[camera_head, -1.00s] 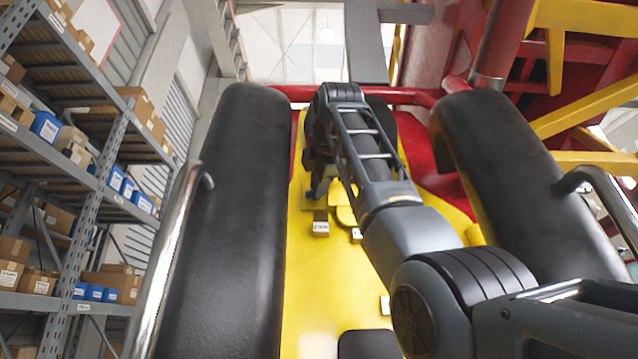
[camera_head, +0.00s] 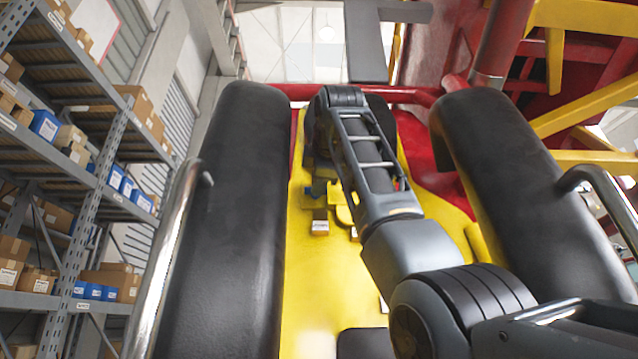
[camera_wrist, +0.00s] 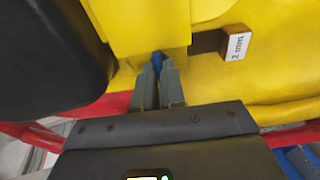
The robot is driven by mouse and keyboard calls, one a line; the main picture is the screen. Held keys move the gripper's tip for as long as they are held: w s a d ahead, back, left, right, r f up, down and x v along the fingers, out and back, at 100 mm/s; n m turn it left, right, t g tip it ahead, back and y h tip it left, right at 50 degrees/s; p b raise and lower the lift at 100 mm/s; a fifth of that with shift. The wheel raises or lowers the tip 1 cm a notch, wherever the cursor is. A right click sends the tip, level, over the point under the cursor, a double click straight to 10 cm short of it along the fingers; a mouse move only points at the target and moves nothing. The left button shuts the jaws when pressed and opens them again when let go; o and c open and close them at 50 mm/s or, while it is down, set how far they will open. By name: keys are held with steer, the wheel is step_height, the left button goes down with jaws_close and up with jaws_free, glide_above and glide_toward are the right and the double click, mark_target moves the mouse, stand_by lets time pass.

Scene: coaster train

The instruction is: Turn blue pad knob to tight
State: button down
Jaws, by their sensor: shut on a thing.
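In the wrist view the two grey fingers of my gripper (camera_wrist: 158,72) are closed together on the blue knob (camera_wrist: 157,57). Only a small blue part of the knob shows between the fingertips, against the yellow seat back. Its setting cannot be read. In the head view my arm reaches up to the yellow panel, and a bit of the blue knob (camera_head: 316,189) shows beside my wrist. My gripper is mostly hidden there.
A small block with a white label (camera_wrist: 235,46) sticks out right of the fingers in the wrist view. Black padded restraints (camera_head: 225,220) and (camera_head: 530,190) flank the yellow panel (camera_head: 310,270). Metal handles stand outside them. Shelves with boxes (camera_head: 60,150) are at left.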

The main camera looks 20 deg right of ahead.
steer(key=shift+f, duration=0.1)
steer(key=c, duration=1.2)
jaws_free()
steer(key=shift+b+v, duration=1.45)
steer(key=shift+v, duration=2.45)
